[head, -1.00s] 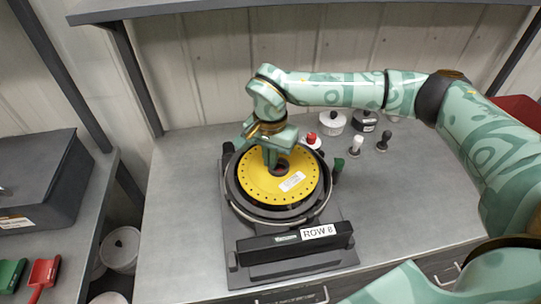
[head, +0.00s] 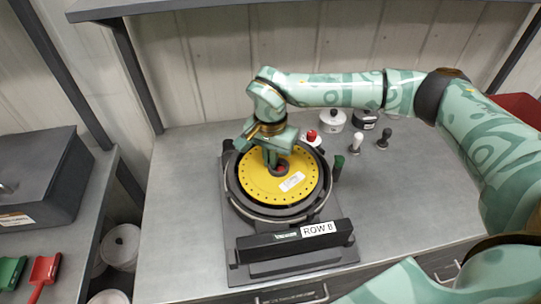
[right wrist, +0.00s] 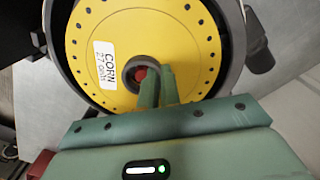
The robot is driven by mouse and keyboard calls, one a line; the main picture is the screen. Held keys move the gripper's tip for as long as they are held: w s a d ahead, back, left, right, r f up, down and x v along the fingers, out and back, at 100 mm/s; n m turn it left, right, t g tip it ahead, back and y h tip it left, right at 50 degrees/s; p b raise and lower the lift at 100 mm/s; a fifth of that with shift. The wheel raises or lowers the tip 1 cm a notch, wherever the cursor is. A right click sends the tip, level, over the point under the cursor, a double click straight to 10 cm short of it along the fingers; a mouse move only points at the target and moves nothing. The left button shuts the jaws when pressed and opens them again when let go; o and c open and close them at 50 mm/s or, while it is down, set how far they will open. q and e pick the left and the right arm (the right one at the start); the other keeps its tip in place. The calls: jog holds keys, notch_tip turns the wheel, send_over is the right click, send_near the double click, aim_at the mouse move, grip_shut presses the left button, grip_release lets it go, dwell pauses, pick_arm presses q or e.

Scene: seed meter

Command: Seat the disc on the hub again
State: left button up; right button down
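The yellow disc (head: 253,184), with a ring of small holes and a white label, lies over the round dark housing of the seed meter (head: 241,207). It also shows in the right wrist view (right wrist: 102,77). Something red, apparently the hub (right wrist: 140,74), shows through the dark central opening, partly hidden by my fingers. My right gripper (head: 271,160) points down at that opening. Its fingers (right wrist: 158,88) are close together at the collar's edge and appear shut on it. I cannot tell whether the disc rests on the hub or slightly above it. My left gripper is not in view.
A dark bar with a "ROW 8" label (head: 318,229) crosses the meter's front. Behind are a red-topped item (head: 311,135), a white pot (head: 334,120), a dark pot (head: 365,119) and two small knobbed pieces (head: 357,141). The bench right of the meter is clear.

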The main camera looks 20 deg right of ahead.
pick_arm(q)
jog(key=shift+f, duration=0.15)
pick_arm(e)
jog(key=shift+f, duration=1)
dwell(0.9)
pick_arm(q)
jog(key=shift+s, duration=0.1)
pick_arm(e)
jog(key=shift+f, duration=0.1)
